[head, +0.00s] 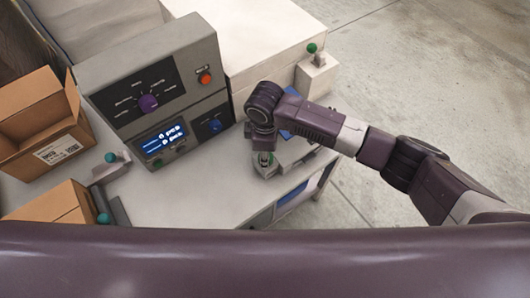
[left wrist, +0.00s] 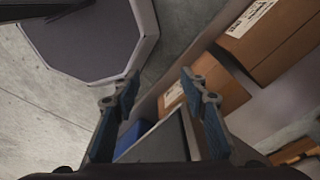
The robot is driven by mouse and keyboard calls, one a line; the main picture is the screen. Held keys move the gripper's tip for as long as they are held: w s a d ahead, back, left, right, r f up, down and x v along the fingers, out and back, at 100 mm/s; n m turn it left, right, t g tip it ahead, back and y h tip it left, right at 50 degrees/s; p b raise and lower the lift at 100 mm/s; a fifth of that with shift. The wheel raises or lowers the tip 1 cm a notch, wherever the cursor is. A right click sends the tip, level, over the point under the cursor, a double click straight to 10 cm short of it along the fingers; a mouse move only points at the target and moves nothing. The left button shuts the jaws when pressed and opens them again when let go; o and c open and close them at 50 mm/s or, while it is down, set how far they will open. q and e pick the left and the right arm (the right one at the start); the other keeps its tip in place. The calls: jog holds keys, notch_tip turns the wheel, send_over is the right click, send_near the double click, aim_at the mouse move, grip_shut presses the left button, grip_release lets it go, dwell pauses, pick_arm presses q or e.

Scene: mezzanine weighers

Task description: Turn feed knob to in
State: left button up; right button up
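A grey control box (head: 100,70) stands on the light bench. Its upper black panel has a purple knob (head: 148,103) ringed by several white labels. A smaller blue knob (head: 215,125) sits on the lower panel, right of a lit blue display (head: 163,138). The label text is too small to read, so I cannot tell which is the feed knob. My right gripper (head: 265,160) points down at the bench, right of the box and apart from both knobs; its fingers are too small to judge. My left gripper (left wrist: 160,103) is open and empty in the left wrist view, outside the head view.
An orange button (head: 205,78) is at the box's upper right. An open carton (head: 40,115) and another carton (head: 50,205) are at the left. Green-knobbed fittings stand on the bench (head: 110,157) and by the pale block (head: 311,48). Bare bench (head: 180,200) lies before the box.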

jog(key=n, duration=0.3)
jog(key=shift+n, duration=0.4)
jog(key=n, duration=0.3)
jog(key=shift+n, duration=0.3)
jog(key=n, duration=0.6)
jog(key=shift+d+y+b, duration=0.1)
jog(key=shift+y+b, duration=0.2)
jog(key=shift+b, duration=0.1)
jog(key=o, duration=1.2)
jog(key=shift+c, duration=0.2)
jog(key=shift+r, duration=0.1)
notch_tip(320, 180, up, 12)
jog(key=shift+s+d, duration=0.15)
jog(key=shift+d, duration=0.2)
